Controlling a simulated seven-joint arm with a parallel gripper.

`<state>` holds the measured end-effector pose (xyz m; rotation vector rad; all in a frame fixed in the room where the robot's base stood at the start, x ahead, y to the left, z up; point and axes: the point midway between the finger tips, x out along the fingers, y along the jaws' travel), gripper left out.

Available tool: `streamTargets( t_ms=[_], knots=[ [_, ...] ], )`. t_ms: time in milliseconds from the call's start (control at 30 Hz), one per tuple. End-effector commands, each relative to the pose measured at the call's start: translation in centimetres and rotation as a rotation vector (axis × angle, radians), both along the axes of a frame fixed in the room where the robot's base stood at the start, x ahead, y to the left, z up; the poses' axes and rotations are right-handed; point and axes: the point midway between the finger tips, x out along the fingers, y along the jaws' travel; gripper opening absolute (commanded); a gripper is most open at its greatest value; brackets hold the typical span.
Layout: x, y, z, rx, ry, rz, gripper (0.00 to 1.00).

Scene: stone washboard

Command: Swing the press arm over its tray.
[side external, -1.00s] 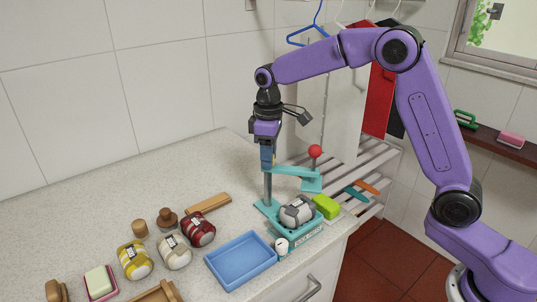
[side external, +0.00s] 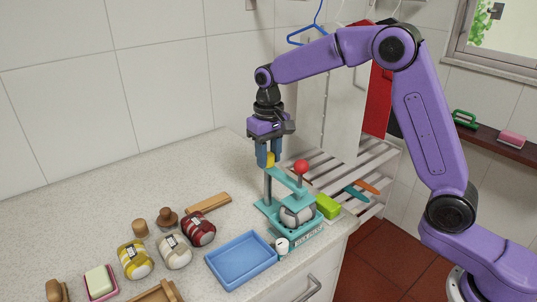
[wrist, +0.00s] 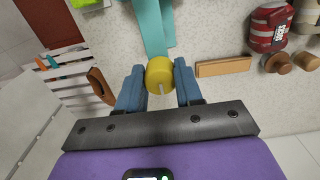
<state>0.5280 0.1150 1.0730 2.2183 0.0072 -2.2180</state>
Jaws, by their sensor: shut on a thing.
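The teal press stands on the counter with its grey post (side external: 267,188). My gripper (side external: 268,160) is shut on the yellow knob (wrist: 159,72) at the post end of the arm. In the wrist view the fingers sit on both sides of the knob, and the arm (wrist: 155,25) extends beyond it.
A blue tray (side external: 241,260) and a small white jar (side external: 282,246) stand left of the press. Red (side external: 198,229), white and yellow bundles lie farther left. A green block (side external: 327,206) is close on the right, by the slatted rack (side external: 365,160).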

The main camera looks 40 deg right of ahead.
Motion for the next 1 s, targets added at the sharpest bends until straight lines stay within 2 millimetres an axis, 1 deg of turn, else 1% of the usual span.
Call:
streamTargets(
  t_ms=[533, 567, 600, 633, 900, 1000],
  knots=[
    [-0.15, -0.03, 0.12, -0.001, 0.004, -0.024, 0.0],
    [-0.15, -0.03, 0.12, -0.001, 0.005, -0.024, 0.42],
    [-0.13, -0.03, 0.11, -0.001, 0.004, -0.023, 0.55],
    [-0.12, -0.03, 0.1, -0.001, 0.004, -0.023, 0.61],
    [-0.06, 0.0, 0.07, -0.001, 0.002, -0.022, 0.61],
    [0.0, 0.03, 0.44, 0.0, 0.0, -0.022, 0.61]
  ],
)
